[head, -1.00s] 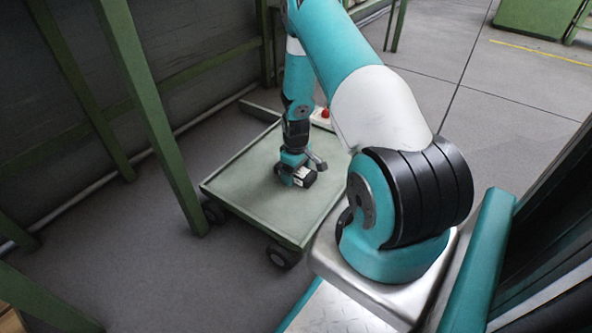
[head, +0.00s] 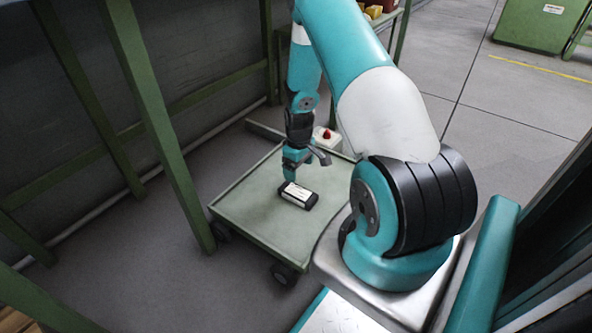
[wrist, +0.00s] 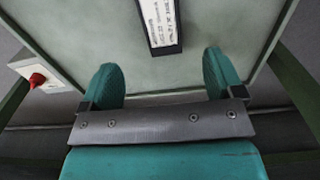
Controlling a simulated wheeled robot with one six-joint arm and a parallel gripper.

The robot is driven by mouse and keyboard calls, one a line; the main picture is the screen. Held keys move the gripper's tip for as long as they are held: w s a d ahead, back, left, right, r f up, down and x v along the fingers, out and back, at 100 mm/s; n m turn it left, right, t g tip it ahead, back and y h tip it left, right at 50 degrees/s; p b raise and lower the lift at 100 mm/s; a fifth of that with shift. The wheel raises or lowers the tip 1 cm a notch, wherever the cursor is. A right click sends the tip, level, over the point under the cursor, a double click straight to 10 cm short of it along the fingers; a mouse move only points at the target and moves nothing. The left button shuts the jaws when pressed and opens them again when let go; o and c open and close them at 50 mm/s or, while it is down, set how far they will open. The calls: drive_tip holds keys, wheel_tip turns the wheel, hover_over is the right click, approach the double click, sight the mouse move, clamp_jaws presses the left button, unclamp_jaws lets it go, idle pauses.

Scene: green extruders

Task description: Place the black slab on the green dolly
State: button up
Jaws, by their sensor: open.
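The black slab (head: 298,195), with a white label on its top, lies flat on the bed of the green dolly (head: 250,220). In the wrist view the slab (wrist: 160,28) is at the top centre, partly cut off by the frame edge, with the dolly bed (wrist: 90,40) around it. My gripper (head: 305,168) is just above and behind the slab, apart from it. In the wrist view my gripper (wrist: 163,75) has its two teal fingers wide apart with nothing between them.
A white box with a red button (head: 325,138) stands at the dolly's far edge and shows in the wrist view (wrist: 42,77). Green frame posts (head: 160,120) rise close to the dolly's left side. Much of the dolly bed is bare.

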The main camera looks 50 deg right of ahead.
drive_tip(key=w+a+r+n+t+y, duration=0.1)
drive_tip(key=w+a+r+n+y, duration=0.15)
drive_tip(key=a+r, duration=1.85)
drive_tip(key=s+a+r+n+y, duration=0.1)
drive_tip(key=s+a+r, duration=0.6)
drive_tip(key=s, duration=0.3)
drive_tip(key=s+a+r+n+g, duration=0.1)
drive_tip(key=s+a+r+n, duration=0.1)
drive_tip(key=s+a+r, duration=0.5)
drive_tip(key=s+a, duration=0.3)
drive_tip(key=shift+a+y, duration=0.3)
drive_tip(key=shift+y, duration=0.05)
drive_tip(key=shift+n, duration=0.25)
